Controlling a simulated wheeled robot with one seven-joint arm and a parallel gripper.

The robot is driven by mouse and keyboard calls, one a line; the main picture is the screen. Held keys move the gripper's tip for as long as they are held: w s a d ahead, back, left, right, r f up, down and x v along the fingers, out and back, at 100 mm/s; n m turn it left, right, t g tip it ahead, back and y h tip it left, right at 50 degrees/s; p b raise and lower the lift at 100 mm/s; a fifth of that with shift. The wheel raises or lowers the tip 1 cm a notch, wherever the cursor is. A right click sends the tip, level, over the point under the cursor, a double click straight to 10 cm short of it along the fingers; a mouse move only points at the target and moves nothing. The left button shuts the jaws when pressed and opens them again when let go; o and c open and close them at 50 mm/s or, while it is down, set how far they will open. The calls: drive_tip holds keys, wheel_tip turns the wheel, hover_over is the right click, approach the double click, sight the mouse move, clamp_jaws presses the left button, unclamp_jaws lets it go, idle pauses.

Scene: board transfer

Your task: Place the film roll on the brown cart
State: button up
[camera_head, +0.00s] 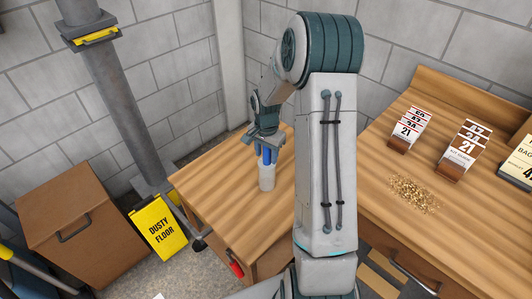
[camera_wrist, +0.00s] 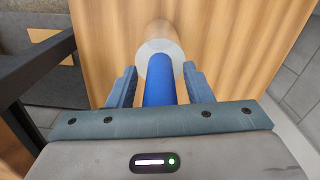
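The film roll (camera_head: 267,181) is a pale, whitish cylinder with a blue core or handle. It stands upright on the wooden table in the head view. In the wrist view, its pale end (camera_wrist: 165,45) lies beyond the blue part (camera_wrist: 158,93). My gripper (camera_head: 266,146) is above the roll, with its fingers down around the blue part. In the wrist view, my gripper (camera_wrist: 160,75) is open, a finger on each side with gaps to the blue part. A brown box-shaped unit (camera_head: 75,230) with a dark handle, likely the brown cart, stands at the left.
The wooden table (camera_head: 215,185) has free room around the roll. A yellow "dusty floor" sign (camera_head: 158,229) stands between it and the brown unit. A grey post (camera_head: 125,110) rises behind. The right counter (camera_head: 400,235) holds card stands and spilled grains (camera_head: 412,194).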

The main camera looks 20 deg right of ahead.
drive_tip(key=shift+r, duration=0.15)
wheel_tip(320, 180, up, 12)
drive_tip(key=shift+f, duration=0.1)
drive_tip(key=s+a+r+n+t, duration=0.1)
drive_tip(key=s+a+r+n, duration=0.1)
drive_tip(key=s, duration=0.5)
drive_tip(key=s+a+r+n+t, duration=0.1)
drive_tip(key=s+a+r+n, duration=0.2)
drive_tip(key=s+a+n, duration=0.2)
drive_tip(key=s+a+r+n, duration=0.2)
drive_tip(key=s+a+n, duration=0.1)
drive_tip(key=s, duration=0.8)
drive_tip(key=shift+s+a+r+n+t, duration=0.15)
drive_tip(key=shift+a+r+n+t, duration=0.25)
drive_tip(key=shift+n, duration=0.2)
